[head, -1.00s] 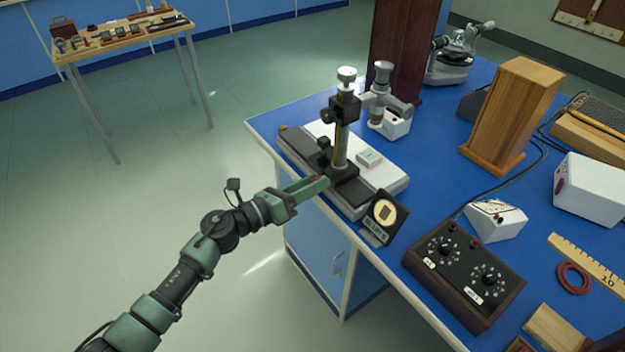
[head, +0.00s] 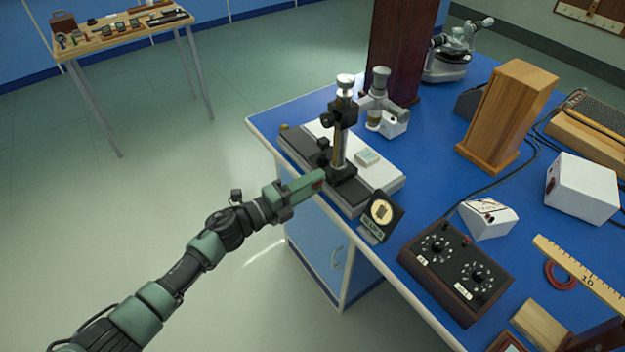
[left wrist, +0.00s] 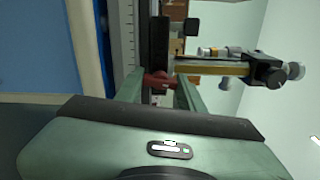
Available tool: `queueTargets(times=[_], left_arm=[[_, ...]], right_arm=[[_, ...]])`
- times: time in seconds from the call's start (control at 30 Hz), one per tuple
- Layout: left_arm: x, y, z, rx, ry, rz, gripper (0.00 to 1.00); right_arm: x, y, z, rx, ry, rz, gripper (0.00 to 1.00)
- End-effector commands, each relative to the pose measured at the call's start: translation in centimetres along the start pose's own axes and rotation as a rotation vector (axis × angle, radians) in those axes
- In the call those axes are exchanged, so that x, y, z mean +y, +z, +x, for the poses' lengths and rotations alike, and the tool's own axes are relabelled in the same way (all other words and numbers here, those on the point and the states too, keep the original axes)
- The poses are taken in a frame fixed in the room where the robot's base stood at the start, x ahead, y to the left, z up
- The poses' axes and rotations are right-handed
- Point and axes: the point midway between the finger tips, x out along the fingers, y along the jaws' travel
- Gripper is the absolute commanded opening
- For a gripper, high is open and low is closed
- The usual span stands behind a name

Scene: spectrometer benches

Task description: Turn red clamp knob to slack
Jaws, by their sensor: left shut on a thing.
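The red clamp knob (left wrist: 158,79) shows in the left wrist view between the two green fingers of my left gripper (left wrist: 160,90). In the head view only a small red patch of the knob (head: 318,185) shows at the fingertips. My left gripper (head: 316,182) reaches in from the left and is shut on the knob, at the near side of the black clamp block at the foot of the upright post (head: 339,146). The knob's exact turn angle cannot be made out. My right gripper is not in view.
The post stands on a grey rail base (head: 387,188) at the blue bench's left edge. A small dial sign (head: 380,212) stands just right of my gripper. A black two-dial box (head: 440,285) is nearer. Open floor lies left of the bench.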

Motion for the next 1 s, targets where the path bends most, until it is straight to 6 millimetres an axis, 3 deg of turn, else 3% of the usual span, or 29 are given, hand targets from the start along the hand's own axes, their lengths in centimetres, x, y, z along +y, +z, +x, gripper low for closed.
queueTargets(times=[0.33, 0.87, 0.9, 0.97, 1.0], left_arm=[[-0.04, 0.11, -0.03, -0.002, 0.0, -0.136, 0.0], [0.03, 0.08, -0.03, -0.002, 0.0, -0.16, 0.0], [0.03, 0.08, -0.03, -0.002, 0.0, -0.16, 0.44], [0.03, 0.08, -0.03, -0.002, 0.0, -0.16, 0.6], [0.03, 0.07, -0.03, -0.001, 0.0, -0.16, 0.6]], right_arm=[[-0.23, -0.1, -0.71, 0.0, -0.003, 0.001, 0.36], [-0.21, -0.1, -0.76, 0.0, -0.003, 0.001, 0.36], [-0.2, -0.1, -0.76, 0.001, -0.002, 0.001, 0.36], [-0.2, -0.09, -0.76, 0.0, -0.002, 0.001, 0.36], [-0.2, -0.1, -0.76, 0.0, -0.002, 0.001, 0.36]])
